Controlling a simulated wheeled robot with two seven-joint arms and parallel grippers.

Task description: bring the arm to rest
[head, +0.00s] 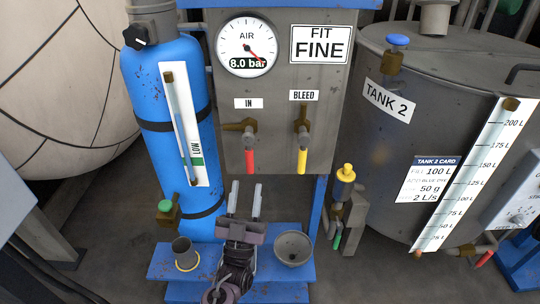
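My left gripper (246,188) shows at the lower middle of the head view. Its two pale fingers point up and away from me. They stand apart with nothing between them, so it is open and empty. It is over the blue stand (272,290), below the grey panel (283,150) with the red-handled IN valve (250,158) and the yellow-handled BLEED valve (302,152). No contact with either handle shows. Both handles hang down. My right gripper is not in view.
A grey cup (183,250) and a grey funnel-like bowl (294,248) stand on either side of my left gripper. A blue cylinder (150,95) is behind on the left. Tank 2 (400,190) is on the right, with a yellow-topped valve (346,173) beside it. The gauge (247,45) reads 8.0 bar.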

